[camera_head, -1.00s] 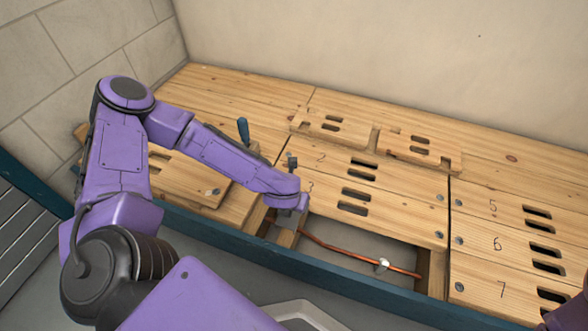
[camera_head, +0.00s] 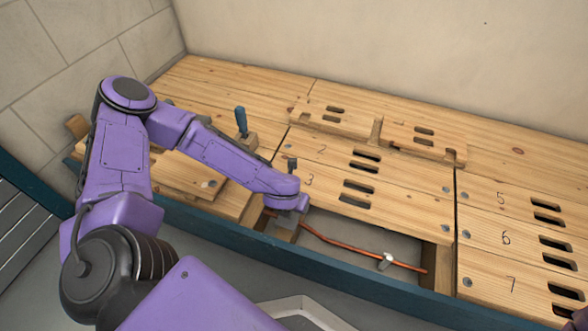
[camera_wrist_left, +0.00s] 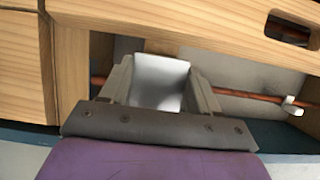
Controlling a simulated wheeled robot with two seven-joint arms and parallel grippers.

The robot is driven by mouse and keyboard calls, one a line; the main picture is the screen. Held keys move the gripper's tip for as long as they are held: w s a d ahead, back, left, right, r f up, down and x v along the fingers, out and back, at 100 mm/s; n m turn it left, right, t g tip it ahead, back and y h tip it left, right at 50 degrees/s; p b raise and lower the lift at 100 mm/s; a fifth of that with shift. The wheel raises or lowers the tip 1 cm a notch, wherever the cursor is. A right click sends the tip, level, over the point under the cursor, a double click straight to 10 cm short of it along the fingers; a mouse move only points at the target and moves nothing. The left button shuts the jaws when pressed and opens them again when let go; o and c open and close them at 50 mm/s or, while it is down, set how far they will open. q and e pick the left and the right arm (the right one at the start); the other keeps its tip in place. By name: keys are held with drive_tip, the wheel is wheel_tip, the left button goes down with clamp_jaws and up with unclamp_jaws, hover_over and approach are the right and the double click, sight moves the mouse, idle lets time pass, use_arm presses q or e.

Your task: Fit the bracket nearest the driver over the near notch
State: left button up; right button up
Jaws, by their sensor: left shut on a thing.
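My left gripper (camera_head: 288,212) is at the left part of the floor opening, pointing down over a joist. In the left wrist view it is shut on a pale metal bracket (camera_wrist_left: 160,80), which sits between the two fingers. The copper pipe (camera_head: 340,244) runs through the opening and shows on both sides of the fingers. The notch itself is hidden under the bracket and gripper, so I cannot tell if the bracket is seated. The blue-handled driver (camera_head: 241,121) stands upright behind my left arm.
A whitish fitting (camera_head: 386,260) sits on the pipe to the right. Numbered slotted boards (camera_head: 370,175) border the opening behind, and loose boards (camera_head: 425,140) lie farther back. A dark blue edge beam (camera_head: 330,270) runs along the front.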

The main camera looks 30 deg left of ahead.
use_arm(q)
drive_tip(key=shift+f, duration=0.15)
idle(0.4)
drive_tip(key=shift+f+b, duration=0.8)
drive_tip(key=shift+f, duration=0.15)
drive_tip(key=shift+f+b, duration=0.6)
drive_tip(key=shift+f, duration=0.2)
